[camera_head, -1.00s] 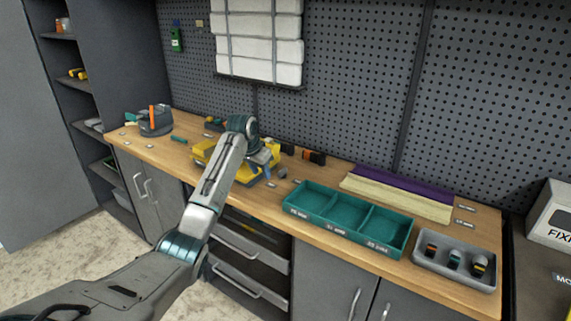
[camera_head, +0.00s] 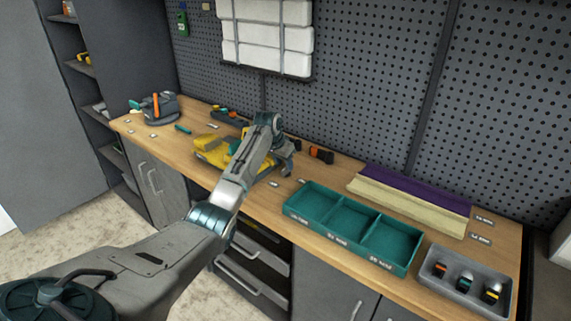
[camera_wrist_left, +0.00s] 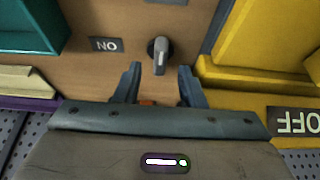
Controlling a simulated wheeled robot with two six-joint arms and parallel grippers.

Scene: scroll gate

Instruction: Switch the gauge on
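A small switch knob with a grey lever (camera_wrist_left: 159,52) stands on the wooden bench in the left wrist view. A dark ON plate (camera_wrist_left: 107,45) lies to its left and a dark OFF plate (camera_wrist_left: 297,121) to its right, both upside down there. My left gripper (camera_wrist_left: 160,84) is open, its two blue-grey fingers apart and empty, with the knob just beyond the tips. In the head view my left gripper (camera_head: 286,165) is over the bench beside a yellow case (camera_head: 212,150), partly behind my arm; the knob is not clear there. I cannot tell which thing is the gauge. My right gripper is out of view.
A teal three-compartment tray (camera_head: 322,216) and a grey tray (camera_head: 436,279) with small items stand to the right. Purple and cream strips (camera_head: 412,192) lie behind. An orange-and-black object (camera_head: 321,154) is near my left gripper. A pegboard (camera_head: 375,70) closes the back.

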